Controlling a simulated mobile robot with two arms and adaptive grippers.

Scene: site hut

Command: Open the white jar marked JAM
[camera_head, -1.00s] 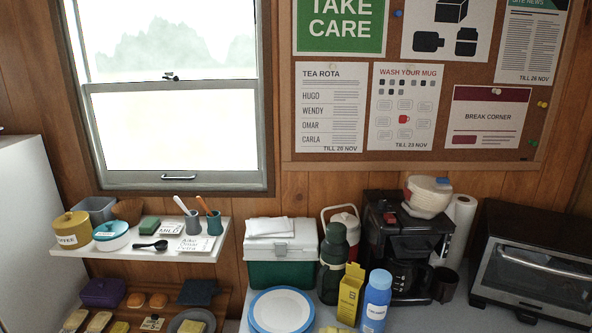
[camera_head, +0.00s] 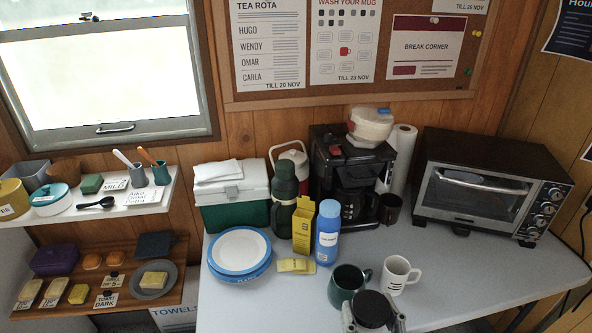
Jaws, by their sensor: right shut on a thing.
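My right gripper (camera_head: 372,314) is at the bottom edge, over the front of the worktop. Its grey fingers sit on both sides of a dark round-topped thing (camera_head: 371,307) and are shut on it. The lower part of that thing is hidden, and no label shows on it. I cannot read JAM on anything in view. A white jar with a teal lid (camera_head: 50,193) stands on the shelf at the left; its label is too small to read. My left gripper is not in view.
A dark green mug (camera_head: 346,287) and a white mug (camera_head: 397,276) stand just behind my right gripper. A blue bottle (camera_head: 327,238), a yellow carton (camera_head: 303,228) and blue-rimmed plates (camera_head: 238,251) stand farther back. The worktop (camera_head: 462,277) is clear at the right, before the toaster oven (camera_head: 480,190).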

